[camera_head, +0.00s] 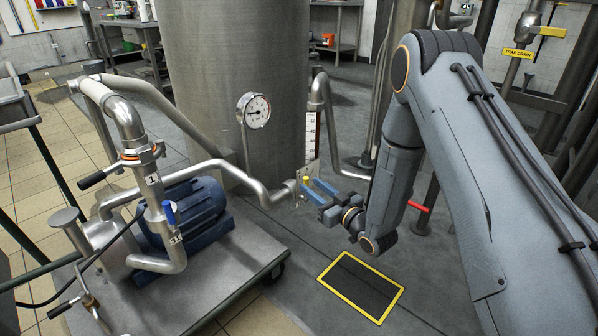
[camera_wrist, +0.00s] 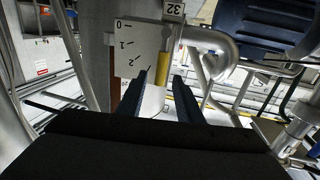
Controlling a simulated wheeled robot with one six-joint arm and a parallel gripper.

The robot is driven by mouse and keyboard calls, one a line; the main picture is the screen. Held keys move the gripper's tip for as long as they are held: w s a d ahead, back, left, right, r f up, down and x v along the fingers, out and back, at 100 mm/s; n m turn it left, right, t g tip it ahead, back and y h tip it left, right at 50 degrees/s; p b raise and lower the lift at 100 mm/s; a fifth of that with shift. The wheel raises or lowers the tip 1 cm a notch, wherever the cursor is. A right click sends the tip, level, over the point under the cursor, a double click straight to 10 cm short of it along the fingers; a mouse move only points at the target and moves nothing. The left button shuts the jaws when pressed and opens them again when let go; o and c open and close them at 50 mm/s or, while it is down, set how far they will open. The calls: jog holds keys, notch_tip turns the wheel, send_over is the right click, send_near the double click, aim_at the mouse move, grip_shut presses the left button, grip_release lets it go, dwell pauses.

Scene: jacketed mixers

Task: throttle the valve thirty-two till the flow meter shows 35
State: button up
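The number 32 plate (camera_wrist: 174,9) marks the valve in the wrist view. Beside it is a pale dial plate (camera_wrist: 135,45) with marks 0, 1 and 2. A yellow valve handle (camera_wrist: 163,64) shows in front of the pipe; its yellow end also shows in the head view (camera_head: 306,181). My gripper (camera_wrist: 160,78) is open, its two blue fingers either side of the handle's lower end in the picture, with gaps on both sides. In the head view my gripper (camera_head: 309,187) is close to the valve. A round gauge (camera_head: 253,110) stands before the tank; its digits are too small to read.
A steel tank (camera_head: 235,60) and bent pipes (camera_head: 265,192) stand close to the valve. A pump cart with a blue motor (camera_head: 190,210) is at left. A red handle (camera_head: 418,206) is right of my wrist. A yellow-edged floor plate (camera_head: 361,286) lies below on open floor.

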jog(key=b+x, duration=0.2)
jog(key=x, duration=0.6)
grip_shut()
